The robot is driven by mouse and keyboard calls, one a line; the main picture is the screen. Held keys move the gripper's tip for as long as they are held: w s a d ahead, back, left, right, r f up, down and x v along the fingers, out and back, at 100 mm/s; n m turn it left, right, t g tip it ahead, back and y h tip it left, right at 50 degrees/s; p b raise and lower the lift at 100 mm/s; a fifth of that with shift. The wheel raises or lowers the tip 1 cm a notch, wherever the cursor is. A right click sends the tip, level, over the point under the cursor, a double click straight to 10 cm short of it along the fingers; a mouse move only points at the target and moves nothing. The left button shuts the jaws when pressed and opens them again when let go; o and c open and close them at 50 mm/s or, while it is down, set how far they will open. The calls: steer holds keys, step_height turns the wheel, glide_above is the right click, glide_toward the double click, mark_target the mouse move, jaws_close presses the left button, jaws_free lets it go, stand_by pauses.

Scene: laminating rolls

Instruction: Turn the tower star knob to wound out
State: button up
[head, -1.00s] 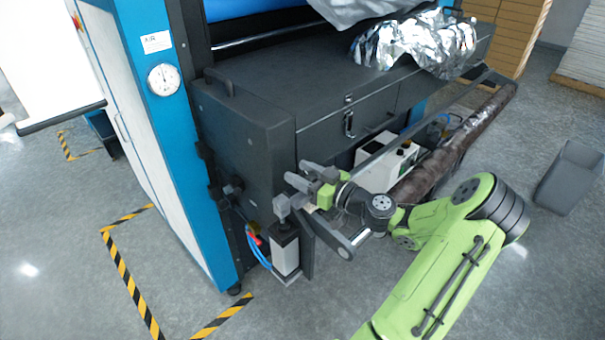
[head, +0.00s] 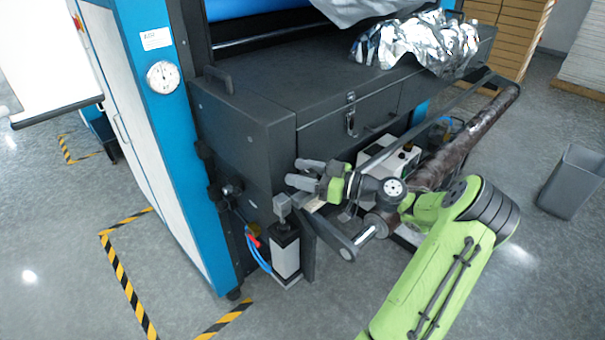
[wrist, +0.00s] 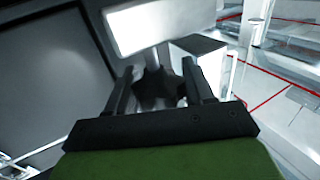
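A dark knob (head: 231,190) sticks out from the left side of the machine's grey lower housing, beside the blue upright. In the wrist view my gripper (wrist: 160,78) is open, and a dark star-shaped thing (wrist: 157,90) shows between and beyond the fingers, partly hidden by the gripper body. I cannot tell whether the fingers touch it.
A grey block (head: 282,204) on a post and a white cylinder (head: 286,254) stand just below my gripper. A flat grey bar (head: 335,236) juts out close under my wrist. A brown roll (head: 460,145) lies along the machine's front.

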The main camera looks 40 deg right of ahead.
steer(key=shift+o, duration=1.3)
steer(key=v, duration=1.5)
steer(key=shift+s, duration=0.4)
steer(key=shift+d, duration=0.15)
